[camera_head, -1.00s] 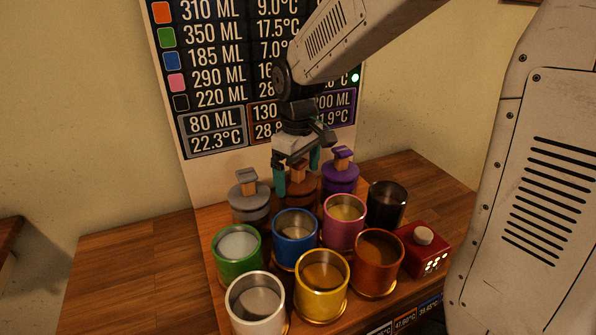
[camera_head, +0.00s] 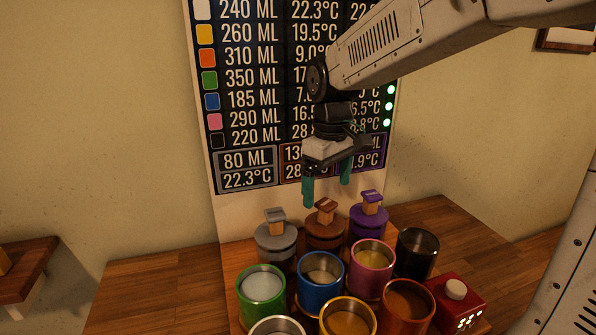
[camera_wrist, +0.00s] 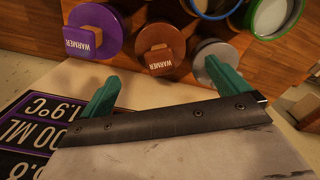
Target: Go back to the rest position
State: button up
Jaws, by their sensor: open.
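My gripper (camera_head: 327,182) is open and empty, with green fingers pointing down, in front of the chart board and above the row of lidded jars. It also shows in the wrist view (camera_wrist: 160,85), its two fingers wide apart with nothing between them. Below it stand the grey jar (camera_head: 275,240), the brown jar (camera_head: 325,232) and the purple jar (camera_head: 368,224), each with a handled lid. The wrist view shows the purple jar (camera_wrist: 97,32), the brown jar (camera_wrist: 163,48) and the grey jar (camera_wrist: 222,57). The gripper touches none of them.
Several open cups stand in front of the jars, among them green (camera_head: 262,290), blue (camera_head: 320,283), pink (camera_head: 371,268) and black (camera_head: 415,252). A red box with a knob (camera_head: 456,302) sits at the right. The chart board (camera_head: 236,160) rises close behind my gripper.

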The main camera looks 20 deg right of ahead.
jog(key=shift+m, duration=0.3)
jog(key=shift+s+d+f+m+g, duration=0.1)
jog(key=shift+s+f+m+g, duration=0.1)
jog(key=shift+s+f, duration=0.3)
jog(key=shift+s+f+m+g, duration=0.1)
jog(key=shift+s+f+m, duration=0.1)
jog(key=shift+s, duration=0.45)
jog(key=s+d+r+m+t, duration=0.1)
jog(key=s+m, duration=0.3)
jog(key=s, duration=1.7)
jog(key=shift+s+d+t, duration=0.25)
jog(key=shift+d+t, duration=0.25)
jog(key=shift+d, duration=0.4)
dwell(0.4)
